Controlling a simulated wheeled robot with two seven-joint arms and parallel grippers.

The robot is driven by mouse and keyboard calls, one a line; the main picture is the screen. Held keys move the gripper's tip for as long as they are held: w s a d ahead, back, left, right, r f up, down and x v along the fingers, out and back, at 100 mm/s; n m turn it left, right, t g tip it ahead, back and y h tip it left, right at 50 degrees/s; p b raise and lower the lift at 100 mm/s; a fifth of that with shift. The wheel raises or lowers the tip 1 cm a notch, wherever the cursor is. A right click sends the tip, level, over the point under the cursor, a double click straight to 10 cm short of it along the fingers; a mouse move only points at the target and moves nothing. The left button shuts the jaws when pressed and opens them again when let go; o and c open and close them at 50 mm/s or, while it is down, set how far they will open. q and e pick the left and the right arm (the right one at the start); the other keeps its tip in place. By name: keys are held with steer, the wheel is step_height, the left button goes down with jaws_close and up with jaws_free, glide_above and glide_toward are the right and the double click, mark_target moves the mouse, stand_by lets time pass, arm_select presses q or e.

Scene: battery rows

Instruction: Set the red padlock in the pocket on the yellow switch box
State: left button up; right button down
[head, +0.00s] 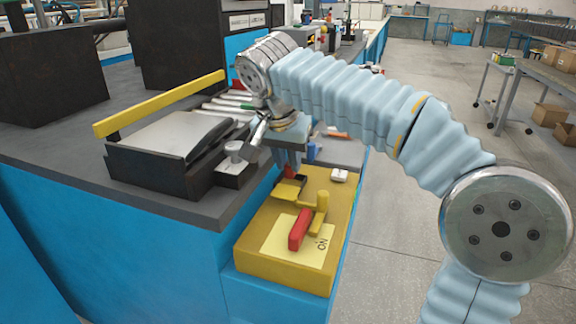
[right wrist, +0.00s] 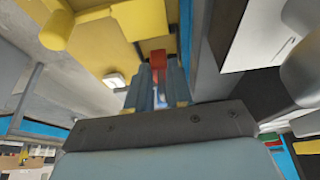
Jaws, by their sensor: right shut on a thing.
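The yellow switch box (head: 285,268) stands at the front of the workbench, with a red lever (head: 299,230) by the "ON" mark and an upright yellow bracket (head: 321,207). A dark-edged yellow pocket (head: 288,190) sits behind the lever. My right gripper (head: 289,166) reaches down over the pocket and is shut on the red padlock. In the right wrist view the red padlock (right wrist: 158,58) shows between the fingertips, close to the yellow surface (right wrist: 115,40). My fingers hide most of it in the head view, so I cannot tell whether it touches the pocket. My left gripper is out of view.
A dark machine (head: 150,178) with a grey sloping plate and a yellow bar (head: 160,103) stands left of the switch box. A small white block (head: 340,175) lies near the box's back right corner. Open floor (head: 395,250) lies to the right.

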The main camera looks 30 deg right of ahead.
steer(key=shift+f, duration=0.45)
steer(key=shift+f+b, duration=0.45)
steer(key=shift+f, duration=0.25)
steer(key=c, duration=1.3)
jaws_free()
steer(key=shift+s+f, duration=0.1)
steer(key=shift+r, duration=0.2)
steer(key=p+v, duration=0.3)
steer(key=v, duration=1)
steer(key=shift+d+p, duration=0.2)
steer(key=shift+p, duration=0.15)
